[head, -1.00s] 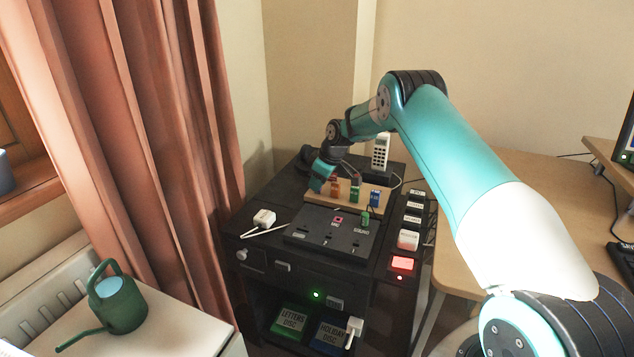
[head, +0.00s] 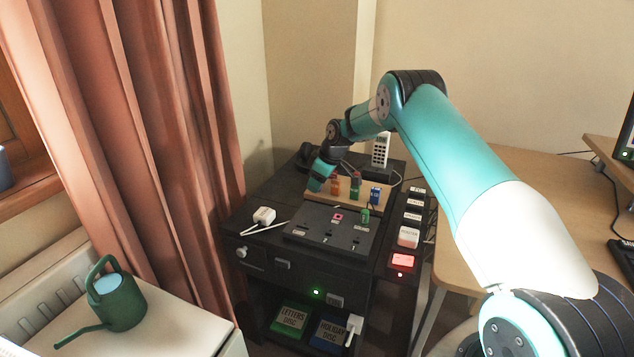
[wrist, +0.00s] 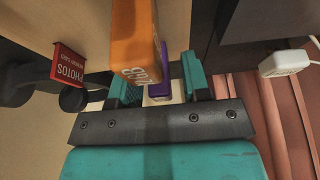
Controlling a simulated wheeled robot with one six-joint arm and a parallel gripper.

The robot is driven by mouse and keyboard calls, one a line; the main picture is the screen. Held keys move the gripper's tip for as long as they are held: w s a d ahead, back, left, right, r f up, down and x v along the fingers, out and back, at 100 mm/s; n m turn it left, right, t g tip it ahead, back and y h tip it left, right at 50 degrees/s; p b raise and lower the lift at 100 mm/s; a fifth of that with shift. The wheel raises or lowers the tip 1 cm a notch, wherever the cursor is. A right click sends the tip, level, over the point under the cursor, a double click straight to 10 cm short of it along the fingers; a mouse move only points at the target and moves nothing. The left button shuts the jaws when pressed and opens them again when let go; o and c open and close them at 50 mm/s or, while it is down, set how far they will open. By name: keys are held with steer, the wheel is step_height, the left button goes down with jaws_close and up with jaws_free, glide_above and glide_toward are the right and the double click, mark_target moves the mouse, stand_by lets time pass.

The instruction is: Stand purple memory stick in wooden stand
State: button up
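The purple memory stick (wrist: 162,72) shows in the wrist view between my two fingers, partly hidden behind the orange stick (wrist: 136,42). My gripper (wrist: 162,84) has its teal fingers apart, with a pale strip visible between the purple stick and the right finger. No clear contact shows. In the head view my gripper (head: 318,186) is at the left end of the wooden stand (head: 382,206), close beside the orange stick (head: 335,187). Green (head: 354,193) and blue (head: 375,195) sticks stand farther right. The purple stick cannot be made out in the head view.
A black panel (head: 312,246) with a green stick (head: 365,214) lies in front of the stand. In the wrist view a red PHOTOS stick (wrist: 69,64) is at left.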

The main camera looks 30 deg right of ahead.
steer(key=v, duration=1.7)
steer(key=shift+s+r+p, duration=0.15)
steer(key=shift+s+p, duration=0.05)
steer(key=shift+p, duration=0.2)
steer(key=s+a+r, duration=0.3)
steer(key=s+a, duration=0.1)
steer(key=a, duration=0.3)
steer(key=s+a+r+g+y, duration=0.1)
steer(key=s+a+r, duration=0.2)
steer(key=s+a, duration=0.25)
steer(key=s+a+r, duration=0.3)
steer(key=a, duration=0.4)
steer(key=s+a+g, duration=0.1)
steer(key=s+a, duration=0.4)
steer(key=s, duration=0.8)
steer(key=s+a+g, duration=0.1)
steer(key=s+a, duration=0.4)
steer(key=s, duration=0.9)
step_height(320, 180, up, 12)
steer(key=s+p, duration=0.1)
steer(key=p, duration=1.2)
steer(key=shift+r+m+p, duration=0.2)
steer(key=shift+m+p, duration=0.1)
steer(key=shift+p, duration=0.05)
steer(key=shift+a, duration=0.2)
